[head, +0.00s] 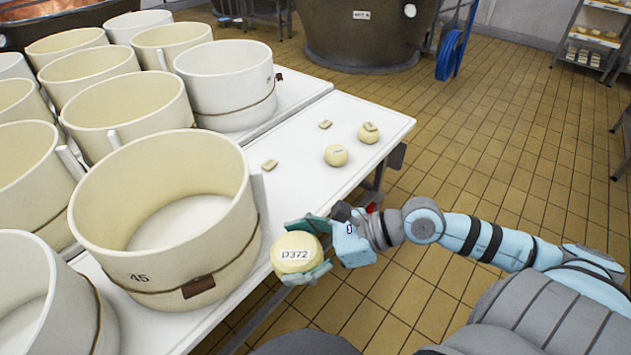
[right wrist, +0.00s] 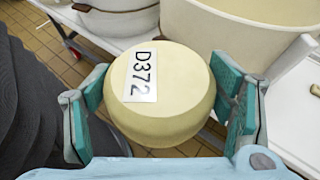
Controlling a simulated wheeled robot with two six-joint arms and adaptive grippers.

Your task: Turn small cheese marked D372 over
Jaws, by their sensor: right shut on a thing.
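The small cheese marked D372 (head: 296,262) is pale yellow and round, with a white label that faces up toward the head camera. My right gripper (head: 305,250) is shut on it, with teal finger pads on both sides. In the right wrist view the cheese (right wrist: 165,108) sits between the two fingers (right wrist: 165,105), its label readable and turned sideways. It is held at the front edge of the white table, beside the large mould marked 45. My left gripper is not in view.
The white table (head: 310,140) holds several large cream moulds (head: 165,225) on the left. Two other small cheeses (head: 336,155) and small blocks (head: 270,164) lie on its right part. A dark vat (head: 365,35) stands behind. Tiled floor (head: 500,120) is clear to the right.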

